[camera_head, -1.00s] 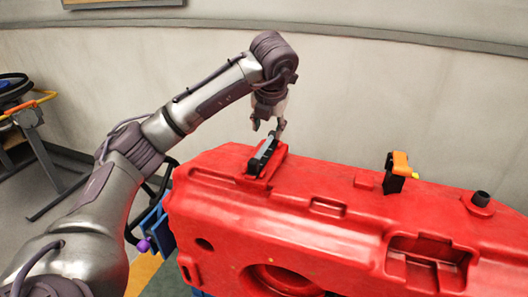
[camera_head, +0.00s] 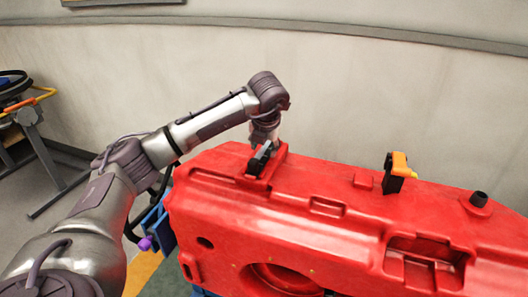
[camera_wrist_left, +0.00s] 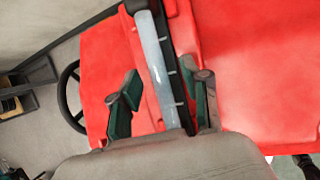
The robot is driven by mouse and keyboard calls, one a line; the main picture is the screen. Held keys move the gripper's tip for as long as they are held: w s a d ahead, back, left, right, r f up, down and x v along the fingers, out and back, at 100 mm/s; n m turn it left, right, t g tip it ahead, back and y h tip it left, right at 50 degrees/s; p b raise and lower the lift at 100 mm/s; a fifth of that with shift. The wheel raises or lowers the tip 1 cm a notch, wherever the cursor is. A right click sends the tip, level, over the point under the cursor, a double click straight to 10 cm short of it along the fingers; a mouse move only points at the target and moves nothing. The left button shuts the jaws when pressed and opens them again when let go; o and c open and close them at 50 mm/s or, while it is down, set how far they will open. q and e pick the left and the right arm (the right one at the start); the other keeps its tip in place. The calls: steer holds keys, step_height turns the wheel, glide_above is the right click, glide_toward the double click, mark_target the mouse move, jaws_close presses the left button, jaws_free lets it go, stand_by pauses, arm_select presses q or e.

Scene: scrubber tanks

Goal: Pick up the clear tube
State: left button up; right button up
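The clear tube (camera_wrist_left: 158,70) is a pale, translucent cylinder lying along a black holder (camera_wrist_left: 182,75) on top of the red tank (camera_wrist_left: 225,60). In the head view the black holder (camera_head: 259,160) sits at the tank's left end; the tube is hard to make out there. My left gripper (camera_head: 264,140) points down right over the holder. In the left wrist view my left gripper (camera_wrist_left: 167,80) is open, with one green-padded finger on each side of the tube and holder, apart from the tube. My right gripper is not in view.
The red tank (camera_head: 330,220) fills the lower right. An orange and black latch (camera_head: 398,170) and a black cap (camera_head: 480,198) stand up from its top. A pale wall (camera_head: 400,90) is behind. A cart with an orange handle (camera_head: 30,105) stands at far left.

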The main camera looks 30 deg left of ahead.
arm_select(q)
jaws_close()
